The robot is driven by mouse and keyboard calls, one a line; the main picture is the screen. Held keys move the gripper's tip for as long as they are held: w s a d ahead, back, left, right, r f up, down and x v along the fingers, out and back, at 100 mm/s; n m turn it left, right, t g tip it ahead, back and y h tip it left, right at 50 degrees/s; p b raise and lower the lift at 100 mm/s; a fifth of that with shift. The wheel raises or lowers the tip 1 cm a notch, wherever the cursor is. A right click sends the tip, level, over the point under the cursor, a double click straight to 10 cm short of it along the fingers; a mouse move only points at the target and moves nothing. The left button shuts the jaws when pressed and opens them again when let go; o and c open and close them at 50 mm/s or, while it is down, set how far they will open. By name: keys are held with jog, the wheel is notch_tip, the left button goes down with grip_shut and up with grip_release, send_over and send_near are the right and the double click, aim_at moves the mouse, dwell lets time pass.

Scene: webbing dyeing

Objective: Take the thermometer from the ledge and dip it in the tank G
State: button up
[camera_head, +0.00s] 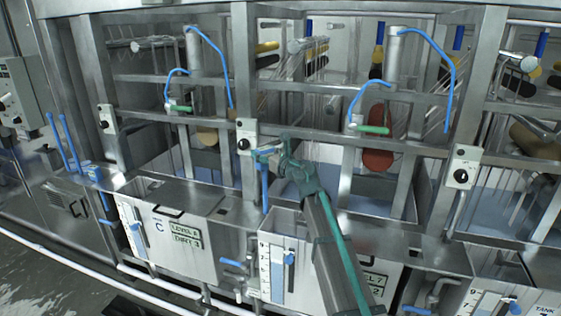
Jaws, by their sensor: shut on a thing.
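My gripper (268,156) is in the middle of the view, in front of an upright post of the machine. It is shut on a slim blue thing that looks like the thermometer (265,190). The thermometer hangs down roughly upright from the jaws, above the left part of the middle tank (285,222). I cannot tell whether its lower tip is inside the tank. My arm covers much of this tank's front, and no letter G is readable on it.
To the left is a tank marked C (190,232) with level and dirt labels. Another tank (485,298) is at the lower right. Steel posts and horizontal bars stand close behind my gripper, with a control box (247,136) beside it. Blue-handled valves (232,263) line the front.

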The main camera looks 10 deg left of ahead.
jog(key=w+a+r+n+g+y+b, duration=0.1)
jog(key=w+a+n+g+y+b, duration=0.2)
jog(key=a, duration=0.6)
jog(key=w+a+n+g+y+b, duration=0.1)
jog(key=a+n+g+y+b, duration=0.15)
jog(key=a+g, duration=0.45)
notch_tip(320, 180, down, 24)
jog(key=a+n+t+b, duration=0.1)
jog(key=a+b, duration=0.1)
jog(key=b, duration=1.2)
jog(key=shift+s+a, duration=0.2)
jog(key=shift+a, duration=0.2)
jog(key=shift+n, duration=0.25)
jog(key=shift+r, duration=0.1)
jog(key=o, duration=1.7)
jog(key=v, duration=1.2)
jog(key=shift+s+r, duration=0.1)
